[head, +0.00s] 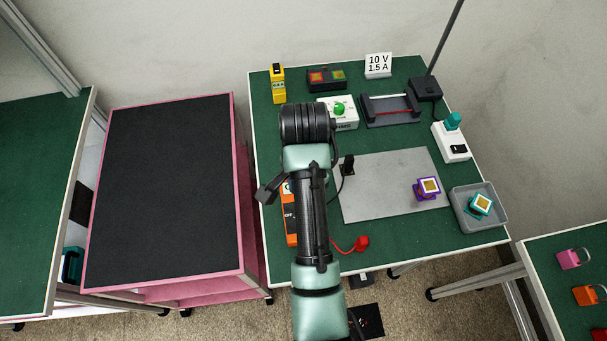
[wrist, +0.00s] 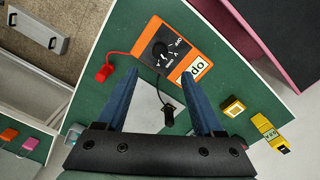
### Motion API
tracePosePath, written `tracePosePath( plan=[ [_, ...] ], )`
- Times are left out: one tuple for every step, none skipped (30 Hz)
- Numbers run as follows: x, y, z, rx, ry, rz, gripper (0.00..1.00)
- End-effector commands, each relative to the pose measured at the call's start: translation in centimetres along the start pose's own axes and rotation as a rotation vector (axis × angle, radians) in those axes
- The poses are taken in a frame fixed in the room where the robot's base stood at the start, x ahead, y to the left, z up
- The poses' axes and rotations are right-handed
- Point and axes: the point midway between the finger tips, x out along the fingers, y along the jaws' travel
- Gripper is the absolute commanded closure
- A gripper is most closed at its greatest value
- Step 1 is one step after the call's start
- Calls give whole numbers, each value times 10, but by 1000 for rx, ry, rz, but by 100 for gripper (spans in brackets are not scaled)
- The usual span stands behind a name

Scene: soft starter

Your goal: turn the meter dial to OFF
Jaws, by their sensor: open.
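The orange meter (wrist: 180,52) lies on the green bench and shows most fully in the wrist view. Its round black dial (wrist: 158,52) has white markings around it; I cannot tell which mark the pointer is on. A white panel (wrist: 194,68) with dark characters is beside the dial. In the head view my arm covers most of the meter (head: 291,228). My gripper (wrist: 158,75) is open and empty, with its two blue fingers apart and pointing toward the meter, the dial lying in line with the gap. Contact with the dial is not visible.
A red plug (head: 361,243) and a black plug (head: 346,165) on cables lie near the meter. A grey plate (head: 380,190) with a purple block (head: 427,190) is to the right, beside a grey tray (head: 500,222). A white box with a green knob (head: 347,124) stands behind.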

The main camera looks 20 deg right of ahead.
Motion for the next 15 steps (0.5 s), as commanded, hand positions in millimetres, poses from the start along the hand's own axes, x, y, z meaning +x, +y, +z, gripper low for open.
tracePosePath(
  plan=[
    [13,0,0,0,-1,1,31],
    [18,1,0,-1,-1,2,31],
    [23,1,0,-1,-2,3,31],
    [30,1,0,-1,-2,4,31],
    [36,1,0,-2,-2,3,31],
    [45,1,0,-2,-1,3,31],
    [51,1,0,-2,-1,2,31],
    [58,0,0,-2,0,1,31],
    [66,1,0,-3,-1,1,31],
    [72,0,0,-3,-1,1,31],
    [78,0,0,-3,0,0,31],
    [85,0,0,-3,0,0,31],
    [90,0,0,-4,0,-1,31],
    [94,0,0,-4,1,-1,31],
    [99,-1,0,-4,1,-2,31]
  ],
)
